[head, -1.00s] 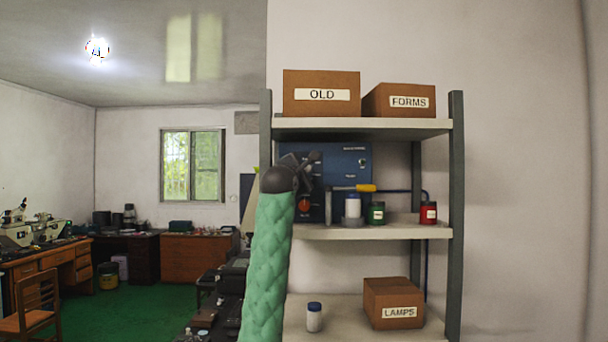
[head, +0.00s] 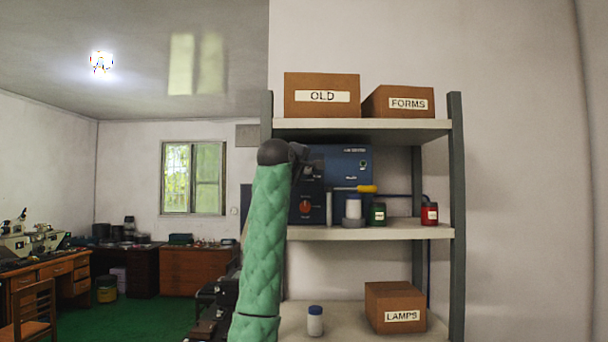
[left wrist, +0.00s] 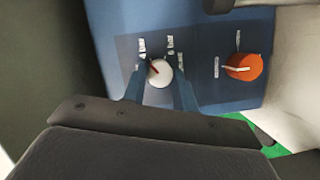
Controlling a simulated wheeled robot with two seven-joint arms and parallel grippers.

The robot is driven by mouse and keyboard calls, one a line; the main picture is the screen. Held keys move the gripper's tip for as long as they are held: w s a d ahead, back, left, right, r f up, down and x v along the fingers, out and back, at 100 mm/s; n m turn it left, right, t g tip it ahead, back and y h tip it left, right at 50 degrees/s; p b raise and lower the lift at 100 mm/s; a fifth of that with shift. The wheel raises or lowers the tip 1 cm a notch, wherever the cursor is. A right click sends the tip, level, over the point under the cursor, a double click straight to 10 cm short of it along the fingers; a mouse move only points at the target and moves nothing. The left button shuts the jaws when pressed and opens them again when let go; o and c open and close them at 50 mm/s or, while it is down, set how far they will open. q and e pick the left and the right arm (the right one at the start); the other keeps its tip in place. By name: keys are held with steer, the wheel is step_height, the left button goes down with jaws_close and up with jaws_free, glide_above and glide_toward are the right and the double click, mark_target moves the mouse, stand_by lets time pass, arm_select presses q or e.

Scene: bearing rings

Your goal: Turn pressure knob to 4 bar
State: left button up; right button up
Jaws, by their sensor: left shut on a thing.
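The pressure knob (left wrist: 159,72) is a pale round knob with a red pointer line in the left wrist view. Small white labels stand around it on a dark plate; they are too small to read surely. The line points toward the labels at the upper left. My left gripper (left wrist: 158,80) is shut on the knob, one finger on each side. In the head view my left gripper (head: 300,155) is at the left front of the blue unit (head: 342,165), and I cannot make out the pressure knob there. My right gripper is not in view.
An orange-red knob (head: 305,206) sits lower on the panel; the left wrist view shows it (left wrist: 250,67) beside the pressure knob. A grey post (head: 456,200) bounds the right side.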

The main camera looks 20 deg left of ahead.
arm_select(q)
steer(key=shift+f+m, duration=0.2)
steer(key=shift+m, duration=0.2)
steer(key=shift+w, duration=0.1)
